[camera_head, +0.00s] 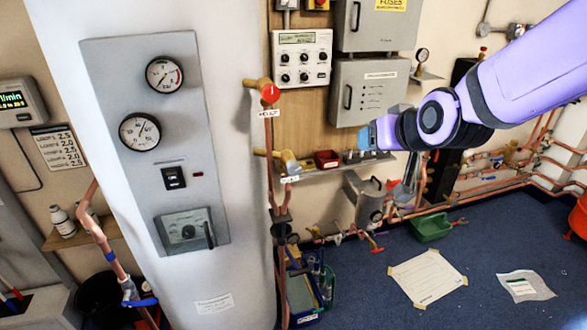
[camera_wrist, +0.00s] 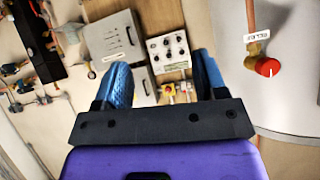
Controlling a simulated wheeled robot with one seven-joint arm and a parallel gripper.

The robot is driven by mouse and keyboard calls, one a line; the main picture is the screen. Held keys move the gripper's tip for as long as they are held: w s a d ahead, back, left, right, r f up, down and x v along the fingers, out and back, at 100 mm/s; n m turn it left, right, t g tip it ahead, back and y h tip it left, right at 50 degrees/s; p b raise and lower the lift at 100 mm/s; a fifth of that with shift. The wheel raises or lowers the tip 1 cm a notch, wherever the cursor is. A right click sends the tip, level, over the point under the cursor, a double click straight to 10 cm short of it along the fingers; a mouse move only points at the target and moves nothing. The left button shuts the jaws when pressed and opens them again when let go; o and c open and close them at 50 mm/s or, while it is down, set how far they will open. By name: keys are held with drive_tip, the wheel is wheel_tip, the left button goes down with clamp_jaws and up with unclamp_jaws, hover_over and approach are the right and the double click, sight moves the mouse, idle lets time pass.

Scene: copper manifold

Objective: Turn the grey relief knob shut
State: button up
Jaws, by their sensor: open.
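A grey knob (camera_head: 290,162) sits on a brass valve on the copper pipe beside the white column, with a small label below it. Above it on a similar brass fitting is a red knob (camera_head: 270,93), which also shows at the right of the wrist view (camera_wrist: 267,67). The label by the red knob is too small to read surely. My gripper (camera_head: 364,138) is to the right of the grey knob, apart from it. In the wrist view its blue fingers (camera_wrist: 163,78) are spread with nothing between them. The grey knob is not clear in the wrist view.
A grey gauge panel (camera_head: 205,120) fronts the white column. Grey boxes (camera_head: 370,92) and a white control unit (camera_head: 301,58) hang on the wall. Copper pipes run along the right wall.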

drive_tip(key=w+a+f+t+y, duration=0.1)
drive_tip(key=w+a+f+t, duration=0.2)
drive_tip(key=w+a+f, duration=0.3)
drive_tip(key=t+y, duration=0.1)
drive_tip(key=t, duration=0.3)
approach(295, 171)
drive_tip(key=shift+n, duration=0.4)
drive_tip(key=x, duration=1.1)
drive_tip(key=c, duration=0.9)
